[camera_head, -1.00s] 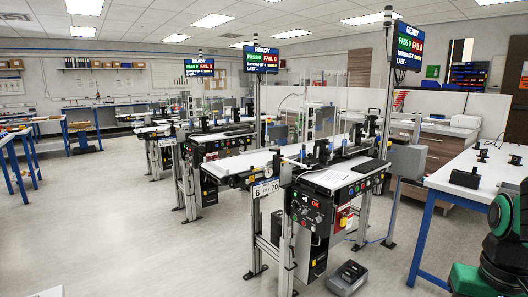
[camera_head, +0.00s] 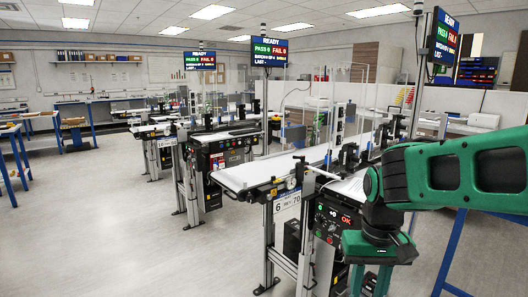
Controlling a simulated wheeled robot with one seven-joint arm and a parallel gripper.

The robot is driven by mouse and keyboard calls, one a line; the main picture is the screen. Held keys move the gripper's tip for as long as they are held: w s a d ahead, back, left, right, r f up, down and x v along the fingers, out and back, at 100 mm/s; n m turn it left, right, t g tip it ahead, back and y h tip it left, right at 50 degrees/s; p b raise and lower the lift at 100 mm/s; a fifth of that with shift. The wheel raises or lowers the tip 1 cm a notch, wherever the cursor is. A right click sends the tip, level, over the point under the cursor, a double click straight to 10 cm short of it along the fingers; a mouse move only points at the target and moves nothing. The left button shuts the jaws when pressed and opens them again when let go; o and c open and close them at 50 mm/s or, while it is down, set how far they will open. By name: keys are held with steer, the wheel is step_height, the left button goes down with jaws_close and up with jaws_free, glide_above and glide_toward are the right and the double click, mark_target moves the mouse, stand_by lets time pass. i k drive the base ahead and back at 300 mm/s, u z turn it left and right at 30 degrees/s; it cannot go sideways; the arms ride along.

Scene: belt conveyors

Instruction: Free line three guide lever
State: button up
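The nearest belt conveyor (camera_head: 248,176) stands in the middle, with a white belt and a sign (camera_head: 287,202) reading 6 and 70. At its near corner are a small round dial (camera_head: 291,183), a yellow-tipped rod (camera_head: 274,190) and a pale bar with a black end (camera_head: 318,172). I cannot tell which part is the guide lever, and no line number three is legible. My green and black arm reaches in from the right. My gripper (camera_head: 370,283) points down at the bottom, right of the conveyor's control panel (camera_head: 335,217); its fingers are cut off by the frame edge.
More conveyors (camera_head: 222,135) stand behind to the left, under READY screens (camera_head: 269,52). My arm covers much of the near machine's right side. A blue table leg (camera_head: 450,250) shows at lower right. The floor (camera_head: 120,220) at left is clear.

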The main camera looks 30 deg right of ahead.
mark_target(302, 157)
steer(key=z, duration=0.3)
steer(key=i, duration=1.05)
steer(key=z, duration=0.5)
